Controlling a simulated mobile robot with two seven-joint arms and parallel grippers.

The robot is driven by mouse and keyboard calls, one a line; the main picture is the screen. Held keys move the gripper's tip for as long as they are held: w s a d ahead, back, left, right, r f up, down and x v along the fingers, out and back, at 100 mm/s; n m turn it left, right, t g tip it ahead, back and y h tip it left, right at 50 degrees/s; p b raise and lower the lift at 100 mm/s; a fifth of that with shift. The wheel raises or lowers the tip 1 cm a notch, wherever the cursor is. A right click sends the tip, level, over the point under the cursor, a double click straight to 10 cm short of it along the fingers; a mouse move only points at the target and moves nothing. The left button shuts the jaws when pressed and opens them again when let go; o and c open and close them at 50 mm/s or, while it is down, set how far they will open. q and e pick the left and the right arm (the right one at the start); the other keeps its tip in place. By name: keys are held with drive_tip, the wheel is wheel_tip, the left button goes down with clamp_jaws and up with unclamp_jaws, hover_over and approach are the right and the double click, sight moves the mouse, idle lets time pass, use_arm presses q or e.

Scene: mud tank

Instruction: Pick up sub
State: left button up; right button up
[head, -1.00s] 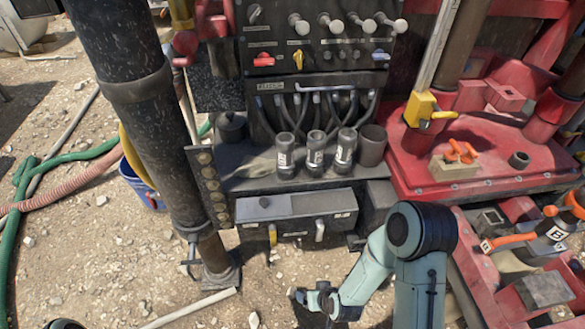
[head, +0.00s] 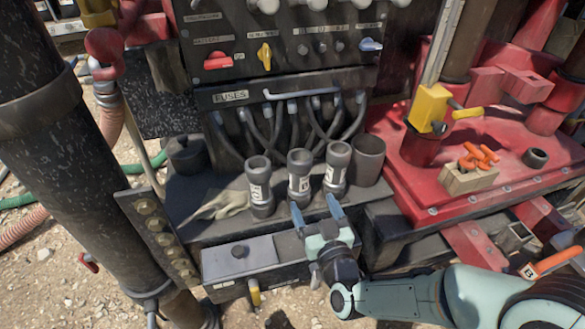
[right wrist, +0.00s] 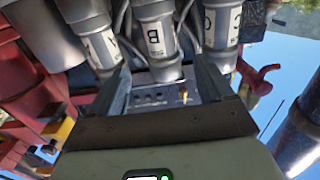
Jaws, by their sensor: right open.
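Three dark grey cylindrical subs with white labels stand upright in a row on the metal shelf (head: 215,232): left sub (head: 260,188), middle sub (head: 300,176), right sub (head: 337,168). My right gripper (head: 317,208) is open and empty, just in front of the middle and right subs, its fingers pointing at the row. In the right wrist view, which is turned over, the sub marked B (right wrist: 158,40) lies ahead between the open fingers (right wrist: 163,82). The A sub (right wrist: 98,42) and C sub (right wrist: 220,22) flank it. Contact is not visible. My left gripper is out of view.
A wider open cup (head: 369,158) stands right of the subs. A pale crumpled glove or cloth (head: 222,204) lies at left. The control panel (head: 285,60) and cables rise behind. A thick dark post (head: 45,130) stands left, a red deck (head: 440,185) right.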

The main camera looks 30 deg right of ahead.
sight(303, 181)
drive_tip(key=x, duration=0.7)
drive_tip(key=shift+w+d+b, duration=0.1)
drive_tip(key=shift+w+b, duration=0.25)
drive_tip(key=shift+b, duration=0.05)
drive_tip(key=x, duration=0.3)
drive_tip(key=b+x, duration=0.1)
drive_tip(key=x, duration=0.1)
drive_tip(key=shift+w+f, duration=0.15)
drive_tip(key=shift+f, duration=0.15)
clamp_jaws()
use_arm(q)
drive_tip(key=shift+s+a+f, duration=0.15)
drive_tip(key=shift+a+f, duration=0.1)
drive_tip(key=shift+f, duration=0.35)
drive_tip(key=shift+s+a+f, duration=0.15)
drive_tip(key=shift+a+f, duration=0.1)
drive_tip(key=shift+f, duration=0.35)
use_arm(e)
drive_tip(key=shift+r, duration=0.3)
